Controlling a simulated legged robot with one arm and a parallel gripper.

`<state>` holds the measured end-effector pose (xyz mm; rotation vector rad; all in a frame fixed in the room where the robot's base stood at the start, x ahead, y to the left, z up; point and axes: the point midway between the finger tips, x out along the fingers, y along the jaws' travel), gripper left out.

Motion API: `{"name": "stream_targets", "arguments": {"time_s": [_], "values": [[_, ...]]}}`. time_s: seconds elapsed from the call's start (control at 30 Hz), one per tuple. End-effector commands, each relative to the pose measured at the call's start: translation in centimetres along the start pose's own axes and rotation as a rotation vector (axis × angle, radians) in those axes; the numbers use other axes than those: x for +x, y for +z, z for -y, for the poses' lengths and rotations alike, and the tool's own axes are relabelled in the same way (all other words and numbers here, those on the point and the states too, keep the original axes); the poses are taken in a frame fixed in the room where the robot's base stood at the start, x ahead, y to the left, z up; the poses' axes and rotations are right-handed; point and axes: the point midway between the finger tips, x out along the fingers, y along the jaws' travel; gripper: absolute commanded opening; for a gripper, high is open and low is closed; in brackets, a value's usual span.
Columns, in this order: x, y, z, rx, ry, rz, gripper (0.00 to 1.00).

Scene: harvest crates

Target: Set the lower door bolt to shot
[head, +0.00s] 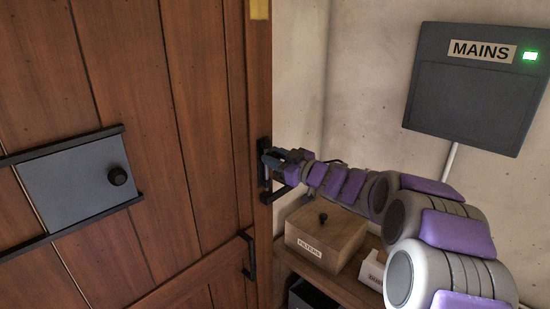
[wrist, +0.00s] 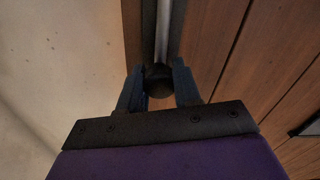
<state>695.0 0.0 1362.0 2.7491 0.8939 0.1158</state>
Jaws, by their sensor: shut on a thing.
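The wooden plank door (head: 200,110) fills the left of the head view. Dark bolt hardware (head: 264,150) sits at its right edge. My gripper (head: 271,160) is at this hardware and partly hides it. In the wrist view, my gripper (wrist: 160,82) has its two fingers on either side of a round dark knob (wrist: 157,76) and is shut on it. A pale metal rod (wrist: 163,28) runs up from the knob along a dark channel. I cannot tell how far the rod reaches past the door's edge.
A sliding grey hatch (head: 80,183) with a black knob is on the door. A dark handle (head: 250,256) is lower down. At right are a MAINS box (head: 470,95) with a green light and a FILTERS box (head: 326,240) on a wooden shelf (head: 335,285).

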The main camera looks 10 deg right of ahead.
Motion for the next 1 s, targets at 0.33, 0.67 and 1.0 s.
{"name": "stream_targets", "arguments": {"time_s": [0.33,0.67,1.0], "values": [[0.0,0.0,-0.1,0.000,0.001,0.000,0.00],[0.0,2.3,0.5,0.003,0.000,0.003,0.00],[0.0,4.9,1.2,0.001,0.001,0.001,0.00]]}}
